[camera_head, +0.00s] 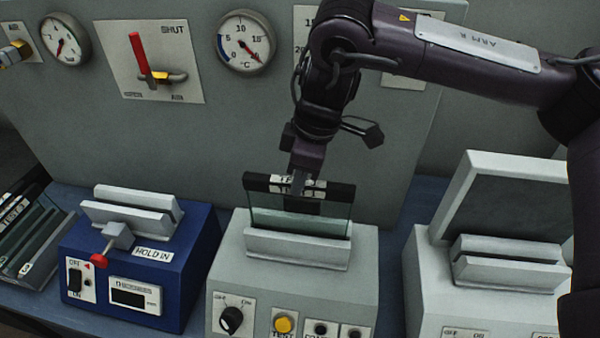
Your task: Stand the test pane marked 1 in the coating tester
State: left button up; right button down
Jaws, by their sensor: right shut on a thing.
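A glass test pane (275,220) with a dark top strip and a white label stands upright at the slotted holder (296,250) of the middle grey machine (360,282). The lower edge of the pane is hidden behind the holder's front jaw, so I cannot tell how deep it sits. The label is partly covered, and I cannot read its number. My right gripper (303,184) comes down from above and is shut on the pane's top strip near its middle. My left gripper is not in view.
A blue unit (190,270) with a slotted holder and red-tipped lever stands left, beside a rack of dark-edged panes (30,235). A light grey machine (425,270) with a raised lid (510,165) stands right. A grey panel (110,130) with gauges and a red lever rises behind.

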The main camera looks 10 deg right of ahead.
jog(key=shift+f, duration=0.55)
dwell(0.6)
jog(key=c, duration=1.2)
grip_release()
jog(key=shift+s+f, duration=0.1)
jog(key=v, duration=0.7)
jog(key=shift+r+b, duration=0.35)
jog(key=shift+r, duration=0.1)
jog(key=shift+d, duration=0.1)
